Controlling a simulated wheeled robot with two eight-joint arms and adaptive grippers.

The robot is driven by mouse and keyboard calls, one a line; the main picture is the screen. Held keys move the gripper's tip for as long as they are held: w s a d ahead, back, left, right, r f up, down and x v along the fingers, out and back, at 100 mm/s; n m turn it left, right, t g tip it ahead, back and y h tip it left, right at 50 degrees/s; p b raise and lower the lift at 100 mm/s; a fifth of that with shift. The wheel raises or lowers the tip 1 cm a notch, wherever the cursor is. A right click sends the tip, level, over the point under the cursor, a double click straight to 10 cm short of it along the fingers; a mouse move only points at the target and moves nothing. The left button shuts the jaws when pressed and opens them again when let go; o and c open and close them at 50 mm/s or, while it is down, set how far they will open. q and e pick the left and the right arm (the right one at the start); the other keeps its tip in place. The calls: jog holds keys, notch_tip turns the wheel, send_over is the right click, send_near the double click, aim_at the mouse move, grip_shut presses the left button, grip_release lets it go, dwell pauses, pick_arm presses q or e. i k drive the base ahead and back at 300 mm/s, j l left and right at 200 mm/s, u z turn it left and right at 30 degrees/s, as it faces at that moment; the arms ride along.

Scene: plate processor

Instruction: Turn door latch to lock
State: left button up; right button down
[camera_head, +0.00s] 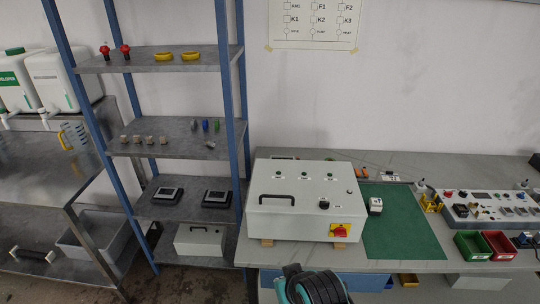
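A light grey control box (305,184) stands on the workbench, its panel facing me and appearing closed. A black bar handle (277,200) is on the left of the panel. A black knob (323,204) sits right of centre, and a red rotary switch on a yellow plate (345,231) is at the lower right.
A black ribbed and teal object (312,288) shows at the bottom edge, in front of the box. A green mat (400,228) with a small white device (376,206) lies right of the box. Red and green bins (497,245) stand farther right. A blue-posted shelf (180,125) stands left.

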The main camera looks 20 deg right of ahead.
aim_at(323, 205)
jog(key=z, duration=1.2)
